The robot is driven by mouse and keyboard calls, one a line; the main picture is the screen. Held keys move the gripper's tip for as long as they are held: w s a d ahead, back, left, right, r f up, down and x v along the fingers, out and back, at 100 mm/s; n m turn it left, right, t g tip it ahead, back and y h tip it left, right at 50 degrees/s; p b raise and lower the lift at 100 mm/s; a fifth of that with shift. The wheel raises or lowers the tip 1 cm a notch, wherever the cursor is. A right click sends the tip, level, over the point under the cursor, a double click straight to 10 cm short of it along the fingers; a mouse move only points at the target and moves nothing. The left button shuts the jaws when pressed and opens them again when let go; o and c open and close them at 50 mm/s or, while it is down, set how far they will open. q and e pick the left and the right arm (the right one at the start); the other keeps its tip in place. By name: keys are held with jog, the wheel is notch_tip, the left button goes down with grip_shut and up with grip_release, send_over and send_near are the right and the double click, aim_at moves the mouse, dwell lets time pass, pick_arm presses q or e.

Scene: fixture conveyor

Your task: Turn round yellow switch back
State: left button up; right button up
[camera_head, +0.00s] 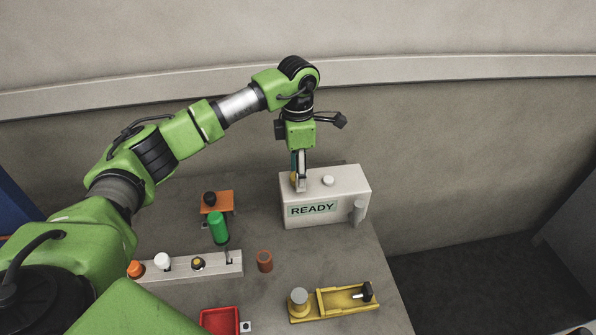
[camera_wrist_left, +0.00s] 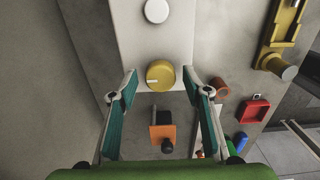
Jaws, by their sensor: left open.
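The round yellow switch (camera_wrist_left: 160,75) sits on top of the white READY box (camera_head: 350,183), near its left end. A white mark shows on the switch's left side in the left wrist view. In the head view the switch (camera_head: 293,177) is mostly hidden by my gripper. My left gripper (camera_wrist_left: 162,82) is open, pointing down, with one finger on each side of the switch and gaps between. In the head view this gripper (camera_head: 299,185) is at the left end of the box top. My right gripper is not in view.
A round white button (camera_head: 328,180) is beside the switch on the box. An orange stand (camera_head: 222,202), a green cylinder (camera_head: 218,228), a brown cup (camera_head: 264,260), a yellow fixture (camera_head: 345,301) and a red tray (camera_head: 220,320) stand on the table. A wall rises behind.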

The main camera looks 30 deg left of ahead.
pick_arm(q)
jog(key=shift+r, duration=0.1)
notch_tip(320, 180, up, 12)
dwell(0.4)
jog(key=shift+f, duration=0.2)
